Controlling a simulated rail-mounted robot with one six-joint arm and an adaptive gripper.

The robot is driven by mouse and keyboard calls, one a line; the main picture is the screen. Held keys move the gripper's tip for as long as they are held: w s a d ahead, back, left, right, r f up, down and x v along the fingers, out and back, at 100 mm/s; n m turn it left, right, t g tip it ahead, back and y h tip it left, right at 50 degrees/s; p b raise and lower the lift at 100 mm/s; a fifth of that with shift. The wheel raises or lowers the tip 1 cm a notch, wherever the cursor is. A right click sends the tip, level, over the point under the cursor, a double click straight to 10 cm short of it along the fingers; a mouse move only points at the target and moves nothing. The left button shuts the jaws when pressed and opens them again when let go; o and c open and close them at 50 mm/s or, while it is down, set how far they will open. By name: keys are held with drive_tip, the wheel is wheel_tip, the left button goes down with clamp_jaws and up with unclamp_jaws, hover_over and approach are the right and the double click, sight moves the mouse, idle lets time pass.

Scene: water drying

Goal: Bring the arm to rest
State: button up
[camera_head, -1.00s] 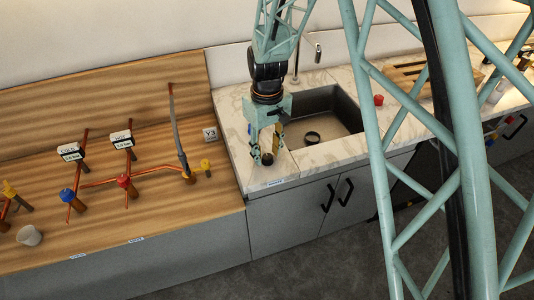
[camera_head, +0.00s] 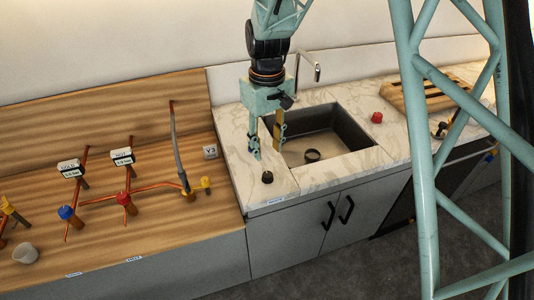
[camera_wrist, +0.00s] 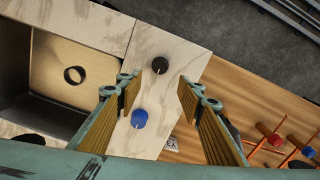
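My gripper (camera_head: 267,147) hangs over the marble counter left of the sink, pointing down. Its two fingers are spread with nothing between them; the gap also shows in the wrist view (camera_wrist: 158,93). A small black knob (camera_head: 267,178) sits on the counter near its front edge, below and apart from the fingertips. In the wrist view the black knob (camera_wrist: 160,65) lies beyond the fingertips, and a blue knob (camera_wrist: 139,118) shows between and below the fingers. My arm comes down from the top of the head view.
The sink (camera_head: 318,138) with a dark ring inside is right of my gripper. A red cap (camera_head: 376,117) and a wooden rack (camera_head: 425,97) are farther right.

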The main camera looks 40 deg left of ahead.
drive_tip(key=shift+r, duration=0.3)
drive_tip(key=shift+d, duration=0.1)
idle(0.4)
